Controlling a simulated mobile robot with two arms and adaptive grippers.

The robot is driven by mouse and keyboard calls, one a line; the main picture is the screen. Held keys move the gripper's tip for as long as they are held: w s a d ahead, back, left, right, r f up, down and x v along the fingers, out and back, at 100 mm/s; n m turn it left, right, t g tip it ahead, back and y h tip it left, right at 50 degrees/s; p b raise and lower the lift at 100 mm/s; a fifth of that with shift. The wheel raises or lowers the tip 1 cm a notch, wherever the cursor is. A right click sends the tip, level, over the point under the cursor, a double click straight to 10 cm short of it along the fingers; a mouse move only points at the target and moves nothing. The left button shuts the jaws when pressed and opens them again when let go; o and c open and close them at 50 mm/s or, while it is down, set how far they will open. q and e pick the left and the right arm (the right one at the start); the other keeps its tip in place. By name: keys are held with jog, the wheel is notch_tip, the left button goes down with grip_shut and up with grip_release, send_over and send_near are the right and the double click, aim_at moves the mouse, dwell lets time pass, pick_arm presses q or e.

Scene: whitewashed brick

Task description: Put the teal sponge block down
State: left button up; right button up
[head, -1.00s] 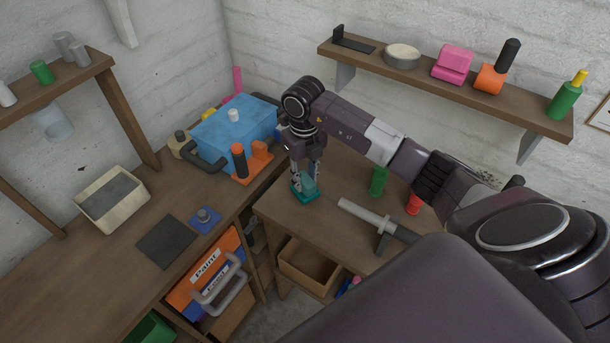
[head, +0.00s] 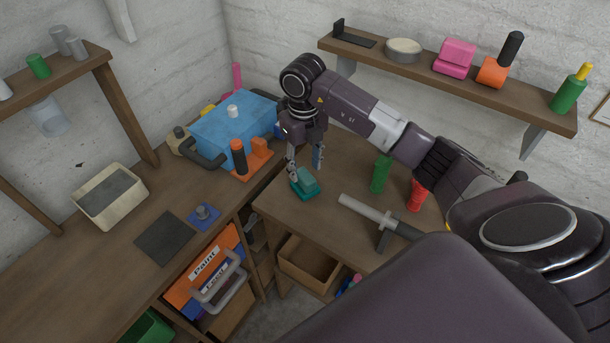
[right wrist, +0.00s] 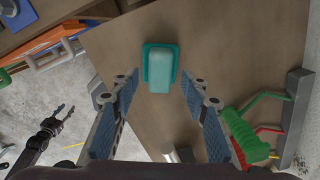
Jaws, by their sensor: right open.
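The teal sponge block (head: 306,181) rests on the wooden bench near its left corner, a lighter block with a darker teal rim or base. In the right wrist view the sponge block (right wrist: 159,68) lies between and beyond the fingertips. My right gripper (head: 305,172) is open above it, one finger on each side, with gaps between the fingers and the block in the right wrist view (right wrist: 160,82). My left gripper (right wrist: 62,112) shows small at the left of the right wrist view, away from the block, fingers apart.
A blue toolbox (head: 222,127) and an orange tool (head: 252,160) are behind left. Bare bench lies in front of the block.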

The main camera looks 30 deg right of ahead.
aim_at(304, 175)
notch_tip(304, 175, up, 9)
jog(key=b, duration=0.1)
jog(key=shift+f, duration=0.2)
